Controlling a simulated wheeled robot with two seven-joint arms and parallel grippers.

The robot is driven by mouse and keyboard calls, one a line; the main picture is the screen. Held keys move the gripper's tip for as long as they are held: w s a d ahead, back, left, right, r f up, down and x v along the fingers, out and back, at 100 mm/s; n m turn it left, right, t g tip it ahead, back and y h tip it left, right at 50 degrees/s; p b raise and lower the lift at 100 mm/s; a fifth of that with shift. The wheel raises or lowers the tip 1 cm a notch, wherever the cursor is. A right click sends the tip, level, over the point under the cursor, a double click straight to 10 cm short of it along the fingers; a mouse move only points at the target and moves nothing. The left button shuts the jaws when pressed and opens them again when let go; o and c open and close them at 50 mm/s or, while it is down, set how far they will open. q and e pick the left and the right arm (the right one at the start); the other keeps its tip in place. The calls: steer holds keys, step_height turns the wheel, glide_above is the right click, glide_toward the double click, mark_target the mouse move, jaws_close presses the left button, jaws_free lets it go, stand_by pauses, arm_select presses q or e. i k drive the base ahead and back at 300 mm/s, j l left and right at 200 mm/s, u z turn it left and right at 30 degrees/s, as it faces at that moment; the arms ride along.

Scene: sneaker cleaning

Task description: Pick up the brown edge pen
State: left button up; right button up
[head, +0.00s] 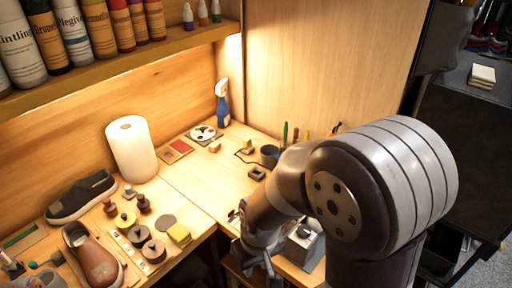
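Several thin upright pens stand by a dark cup (270,154) at the back of the bench, partly hidden behind my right arm. One is green (285,132) and one beside it looks brownish (296,133), but I cannot tell which is the brown edge pen. My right gripper (258,266) points down at the bench's front edge, well in front of the pens. Its fingers look apart, with nothing seen between them. I cannot make out my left gripper.
A paper roll (133,150), a blue spray bottle (222,103), a dark sneaker (82,196) and a brown shoe (93,254) stand on the bench. A bottle shelf (120,68) overhangs the left. The bench middle is fairly clear.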

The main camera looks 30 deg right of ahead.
mark_target(296, 130)
steer(key=i+l+z, duration=0.15)
steer(key=z, duration=0.25)
steer(key=i+l+z, duration=0.15)
steer(key=z, duration=0.3)
steer(key=i+l+z, duration=0.1)
steer(key=z, duration=0.3)
steer(key=i, duration=0.1)
